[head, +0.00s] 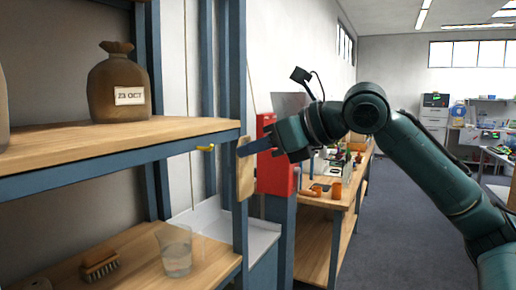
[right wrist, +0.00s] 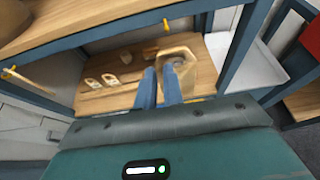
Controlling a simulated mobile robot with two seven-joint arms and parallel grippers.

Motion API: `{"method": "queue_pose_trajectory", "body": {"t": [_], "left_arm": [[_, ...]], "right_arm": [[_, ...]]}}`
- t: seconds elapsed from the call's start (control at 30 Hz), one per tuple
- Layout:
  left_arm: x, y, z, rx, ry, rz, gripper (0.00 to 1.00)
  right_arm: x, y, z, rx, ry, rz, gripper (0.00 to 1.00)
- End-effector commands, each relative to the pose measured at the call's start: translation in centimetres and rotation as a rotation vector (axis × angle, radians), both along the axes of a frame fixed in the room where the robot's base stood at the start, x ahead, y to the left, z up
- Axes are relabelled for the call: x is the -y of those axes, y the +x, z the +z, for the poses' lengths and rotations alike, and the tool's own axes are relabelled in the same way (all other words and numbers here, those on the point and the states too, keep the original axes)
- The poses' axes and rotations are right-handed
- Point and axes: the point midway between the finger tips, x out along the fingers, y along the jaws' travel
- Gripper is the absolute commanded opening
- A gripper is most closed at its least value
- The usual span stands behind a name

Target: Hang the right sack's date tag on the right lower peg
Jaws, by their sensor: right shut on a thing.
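The brown sack (head: 120,88) with a "23 OCT" label stands upright on the upper shelf in the head view. A yellow peg (head: 205,148) sticks out from that shelf's blue front edge; it also shows near the top of the right wrist view (right wrist: 167,24). My right gripper (head: 246,150) is shut on a wooden tag (head: 246,172), to the right of the peg and apart from it. In the right wrist view the tag (right wrist: 204,66) shows a hole, beyond the fingertips (right wrist: 162,78). My left gripper is not in view.
A clear glass (head: 175,250) and a brush (head: 100,266) are on the lower shelf. A blue shelf post (head: 236,60) stands close behind the tag. A red box (head: 275,180) is beyond my gripper. Another yellow peg (right wrist: 9,72) shows at the left of the wrist view.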

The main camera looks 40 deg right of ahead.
Motion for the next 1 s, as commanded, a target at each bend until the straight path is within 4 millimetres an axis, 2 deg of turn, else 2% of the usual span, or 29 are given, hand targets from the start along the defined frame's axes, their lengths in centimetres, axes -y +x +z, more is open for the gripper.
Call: {"method": "queue_pose_trajectory", "body": {"t": [0.7,1.0], "left_arm": [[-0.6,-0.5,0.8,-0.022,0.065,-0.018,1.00],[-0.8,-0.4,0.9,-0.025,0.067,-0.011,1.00]], "right_arm": [[-2.0,4.6,-0.3,-0.002,0.001,0.001,0.00],[-2.4,5.6,-0.5,-0.001,0.000,0.001,0.00]]}}
